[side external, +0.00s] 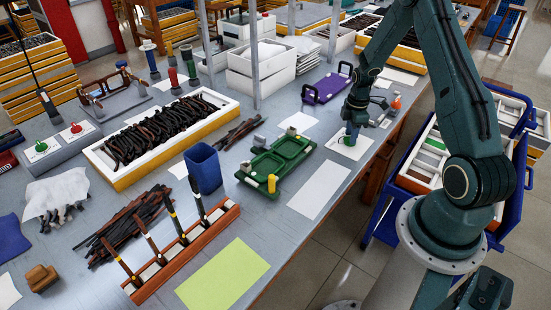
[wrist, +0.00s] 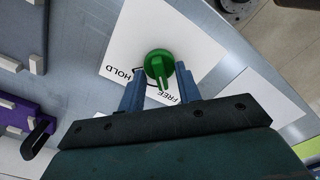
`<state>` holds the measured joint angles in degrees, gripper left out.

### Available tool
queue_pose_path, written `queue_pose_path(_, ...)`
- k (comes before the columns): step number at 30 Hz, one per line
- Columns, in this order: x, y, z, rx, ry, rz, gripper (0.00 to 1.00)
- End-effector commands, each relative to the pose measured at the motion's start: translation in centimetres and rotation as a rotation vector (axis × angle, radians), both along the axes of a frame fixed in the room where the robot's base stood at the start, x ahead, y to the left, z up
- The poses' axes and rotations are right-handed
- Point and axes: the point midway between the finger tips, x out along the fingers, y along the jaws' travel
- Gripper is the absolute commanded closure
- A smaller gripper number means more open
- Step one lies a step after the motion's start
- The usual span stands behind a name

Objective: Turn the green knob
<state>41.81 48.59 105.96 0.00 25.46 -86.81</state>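The green knob (wrist: 157,66) stands on a white card (wrist: 122,50) printed HOLD on one side and FREE on the other. In the wrist view its ridge points down the picture, near the word FREE. My gripper (wrist: 158,78) has two blue fingers, one on each side of the knob. The fingers are apart, with a gap visible at the left finger; contact at the right finger is unclear. In the side external view my gripper (side external: 352,122) is over the green knob (side external: 349,139), hiding part of it and of the card.
A green tray (side external: 279,161) lies to the left and a purple tray (side external: 325,89) behind. A blank white sheet (side external: 319,190) lies in front of the card. The table edge is close on the right.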

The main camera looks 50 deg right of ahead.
Motion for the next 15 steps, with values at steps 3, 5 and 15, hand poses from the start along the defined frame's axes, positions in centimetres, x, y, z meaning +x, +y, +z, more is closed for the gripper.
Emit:
queue_pose_path(3,0.01,-0.01,0.02,0.0,0.0,0.0,0.84)
queue_pose_path(5,0.0,0.0,0.03,0.0,0.0,0.0,0.96)
queue_pose_path(15,0.01,-0.01,0.05,0.0,0.0,-0.012,1.0)
